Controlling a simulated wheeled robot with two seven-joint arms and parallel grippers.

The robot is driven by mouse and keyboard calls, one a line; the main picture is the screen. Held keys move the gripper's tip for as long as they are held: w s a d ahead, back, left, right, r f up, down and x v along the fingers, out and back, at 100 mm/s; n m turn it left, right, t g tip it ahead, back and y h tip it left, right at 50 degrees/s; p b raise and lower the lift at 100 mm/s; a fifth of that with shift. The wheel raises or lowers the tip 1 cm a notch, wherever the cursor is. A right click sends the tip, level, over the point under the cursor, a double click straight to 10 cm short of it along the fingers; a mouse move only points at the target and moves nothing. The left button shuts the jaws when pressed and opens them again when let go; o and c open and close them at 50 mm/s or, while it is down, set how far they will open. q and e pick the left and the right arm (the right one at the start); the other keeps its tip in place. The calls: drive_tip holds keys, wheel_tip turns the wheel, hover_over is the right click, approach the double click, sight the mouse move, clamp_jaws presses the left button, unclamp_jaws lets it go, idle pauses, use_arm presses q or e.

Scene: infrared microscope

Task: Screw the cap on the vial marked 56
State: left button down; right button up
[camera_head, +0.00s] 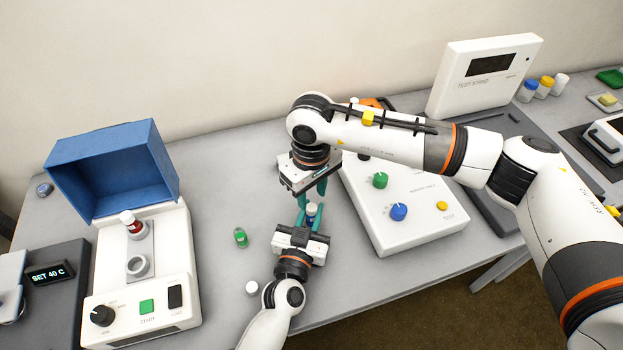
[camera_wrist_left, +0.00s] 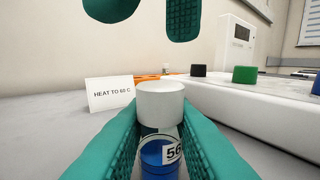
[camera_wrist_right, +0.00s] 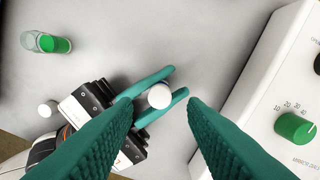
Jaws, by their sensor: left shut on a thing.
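The vial marked 56 (camera_wrist_left: 160,152) has blue contents and a dark "56" on a white label. It stands upright in my left gripper (camera_head: 309,212), whose teal fingers are shut on its sides. A white cap (camera_wrist_left: 160,101) sits on top of the vial; whether it is screwed tight cannot be told. The cap also shows from above in the right wrist view (camera_wrist_right: 159,96). My right gripper (camera_wrist_right: 160,103) points down above the vial, its fingers apart on either side of the cap in that view. In the left wrist view its fingertips hang above the cap, clear of it.
A green vial (camera_head: 240,237) lies on the table at left, with a loose white cap (camera_head: 252,287) nearer the front. A device with a blue lid (camera_head: 112,170) stands left, holding a red vial (camera_head: 133,226). A white knobbed console (camera_head: 400,205) stands close on the right.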

sight(312, 207)
drive_tip(key=shift+f, duration=1.75)
clamp_jaws()
